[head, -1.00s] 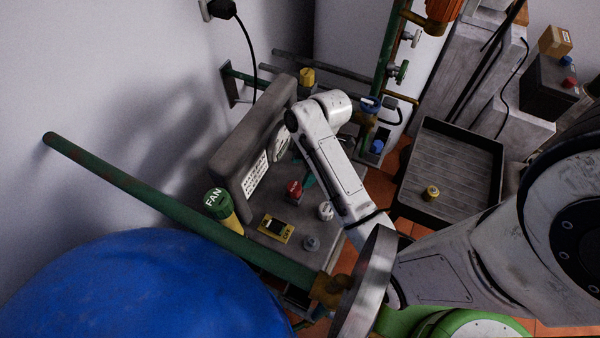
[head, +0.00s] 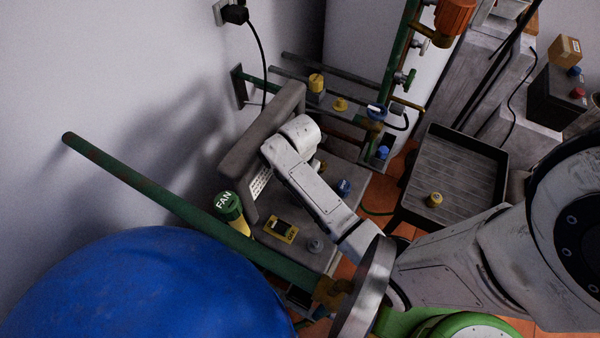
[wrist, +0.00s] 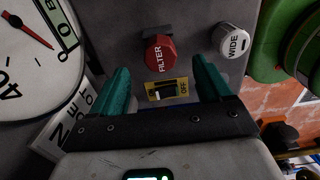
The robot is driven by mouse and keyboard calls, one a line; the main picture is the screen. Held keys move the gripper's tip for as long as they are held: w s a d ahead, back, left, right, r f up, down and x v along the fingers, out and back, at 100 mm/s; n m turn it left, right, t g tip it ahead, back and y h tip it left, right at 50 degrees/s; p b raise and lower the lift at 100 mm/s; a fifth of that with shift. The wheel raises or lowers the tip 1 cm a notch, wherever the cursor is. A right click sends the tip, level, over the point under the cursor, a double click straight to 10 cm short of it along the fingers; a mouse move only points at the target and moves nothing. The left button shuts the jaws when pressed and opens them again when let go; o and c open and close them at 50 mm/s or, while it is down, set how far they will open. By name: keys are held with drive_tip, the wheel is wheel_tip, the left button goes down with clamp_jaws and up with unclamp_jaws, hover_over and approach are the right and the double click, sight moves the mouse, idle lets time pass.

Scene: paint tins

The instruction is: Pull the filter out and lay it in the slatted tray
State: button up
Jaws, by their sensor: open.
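The filter (wrist: 160,54) is a red knob-like part with FILTER on its face, seated at the grey panel in the wrist view. My gripper (wrist: 161,68) has two teal fingers spread apart, one to each side of the filter in the picture; nothing is between them that I can tell is touched. In the head view my arm hides the filter and the fingers. The slatted tray (head: 465,160) is dark and square, on the right in the head view. A small yellow part (head: 434,200) stands in it.
A silver WIDE knob (wrist: 235,40) is right of the filter, and a yellow OFF switch (wrist: 167,90) is below it. A gauge (wrist: 30,50) is at left. A green pipe (head: 180,205), a FAN knob (head: 229,205) and a blue drum (head: 150,285) lie left of my arm.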

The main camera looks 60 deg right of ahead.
drive_tip(key=shift+f, duration=3.05)
drive_tip(key=shift+c, duration=0.3)
drive_tip(key=c, duration=1.2)
drive_tip(key=shift+r+p, duration=2.3)
drive_tip(key=shift+r, duration=0.05)
wheel_tip(320, 180, up, 4)
drive_tip(key=p, duration=0.4)
drive_tip(key=shift+s, duration=0.1)
